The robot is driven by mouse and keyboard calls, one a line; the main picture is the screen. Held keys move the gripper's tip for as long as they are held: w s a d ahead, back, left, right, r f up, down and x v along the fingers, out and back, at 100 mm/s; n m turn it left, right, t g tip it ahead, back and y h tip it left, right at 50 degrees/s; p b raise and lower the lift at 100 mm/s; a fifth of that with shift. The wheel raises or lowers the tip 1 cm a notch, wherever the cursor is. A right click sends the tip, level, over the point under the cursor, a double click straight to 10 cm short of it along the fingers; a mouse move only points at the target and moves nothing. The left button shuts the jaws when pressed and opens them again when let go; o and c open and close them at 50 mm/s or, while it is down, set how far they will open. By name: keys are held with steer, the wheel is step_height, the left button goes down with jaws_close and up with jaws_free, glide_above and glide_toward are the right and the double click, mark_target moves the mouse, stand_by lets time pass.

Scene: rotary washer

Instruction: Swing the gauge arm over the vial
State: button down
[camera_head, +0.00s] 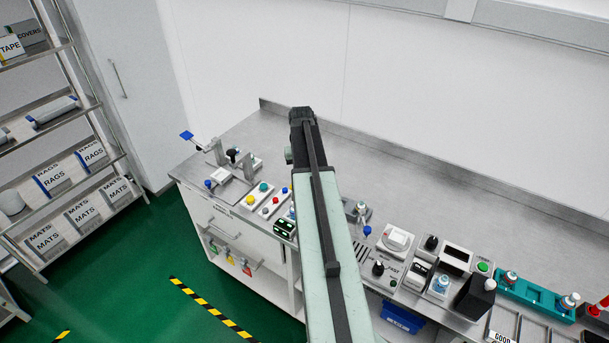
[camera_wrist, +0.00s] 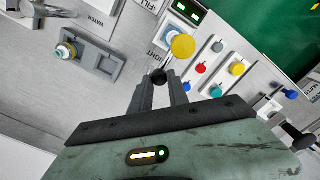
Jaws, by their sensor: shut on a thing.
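In the wrist view, my gripper (camera_wrist: 160,82) is shut on a small black knob (camera_wrist: 159,76). A thin metal bar runs from near the knob to a yellow disc (camera_wrist: 183,46); this looks like the gauge arm. The vial (camera_wrist: 66,51), with a pale top and blue band, appears in a grey holder (camera_wrist: 103,66) to the left. The disc is well to the right of the vial, not over it. In the head view, the vial (camera_head: 361,208) shows just right of my arm, which hides my gripper and the gauge arm.
A small display (camera_head: 284,228) with green digits stands left of my arm. Button panels (camera_head: 262,196) and a blue-handled fixture (camera_head: 220,177) are farther left. A white device (camera_head: 396,240) and a teal rack (camera_head: 530,290) stand to the right. The bench's back strip is clear.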

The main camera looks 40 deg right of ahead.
steer(key=shift+w+a, duration=0.15)
steer(key=shift+w, duration=0.15)
steer(key=c, duration=1.3)
jaws_free()
steer(key=shift+o, duration=0.2)
steer(key=shift+s, duration=0.15)
step_height(320, 180, up, 8)
steer(key=p, duration=0.8)
steer(key=shift+f, duration=0.15)
